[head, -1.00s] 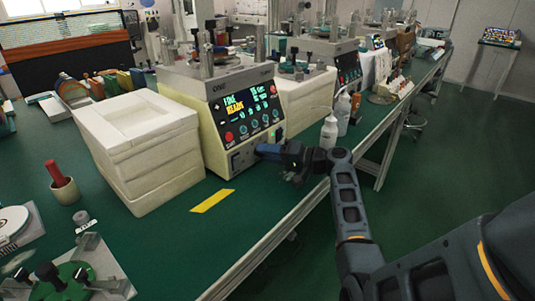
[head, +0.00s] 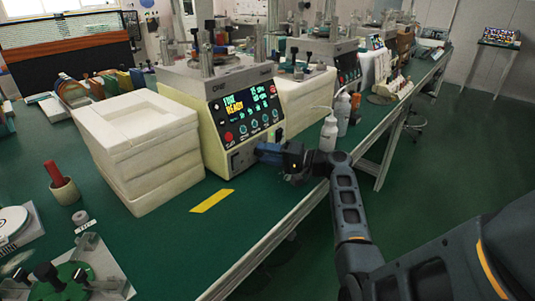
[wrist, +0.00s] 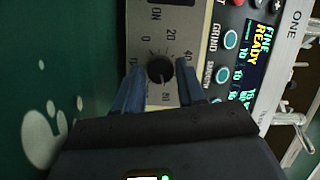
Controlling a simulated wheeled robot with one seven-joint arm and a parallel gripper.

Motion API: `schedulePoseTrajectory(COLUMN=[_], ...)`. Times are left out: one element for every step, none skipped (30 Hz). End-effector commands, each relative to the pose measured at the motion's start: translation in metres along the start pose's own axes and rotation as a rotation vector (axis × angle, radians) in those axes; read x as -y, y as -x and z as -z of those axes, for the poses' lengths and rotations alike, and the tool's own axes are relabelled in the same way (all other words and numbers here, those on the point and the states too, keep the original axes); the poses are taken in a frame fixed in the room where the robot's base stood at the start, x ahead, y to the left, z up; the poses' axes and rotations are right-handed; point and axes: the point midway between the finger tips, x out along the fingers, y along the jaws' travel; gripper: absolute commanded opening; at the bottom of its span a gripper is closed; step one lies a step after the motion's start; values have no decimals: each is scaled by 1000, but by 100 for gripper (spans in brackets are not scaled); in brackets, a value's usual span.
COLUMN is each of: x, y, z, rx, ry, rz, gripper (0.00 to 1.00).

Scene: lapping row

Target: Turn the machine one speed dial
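Machine one (head: 210,155) is a cream bench machine with a dark sloping panel, marked ONE, and its lit screen reads FINE READY. In the wrist view its speed dial (wrist: 159,70) is a round black knob on a grey plate, ringed by numbers such as 0, 20, 40 and 80. My gripper (wrist: 158,82) is open, with one blue finger on each side of the dial and a gap to it on both sides. In the head view my gripper (head: 260,153) is at the machine's lower front and hides the dial. I cannot make out where the dial points.
A stack of cream trays (head: 140,140) stands left of the machine. White bottles (head: 329,132) stand to its right, close to my arm. A yellow strip (head: 212,201) marks the green bench in front. The bench's front edge runs beneath my arm.

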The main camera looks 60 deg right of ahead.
Motion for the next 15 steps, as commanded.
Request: schedulePoseTrajectory(x=[0,0,0,0,0,0,0,0,0,0,0,0,0,0,0], y=[0,0,0,0,0,0,0,0,0,0,0,1,2,3,6], z=[0,0,0,0,0,0,0,0,0,0,0,0,0,0,0], rx=[0,0,0,0,0,0,0,0,0,0,0,0,0,0,0], ry=[0,0,0,0,0,0,0,0,0,0,1,0,0,0,0], rz=[0,0,0,0,0,0,0,0,0,0,0,0,0,0,0], gripper=[44,47,51,54,57,57,57,57,57,57,57,57,57,57,57])
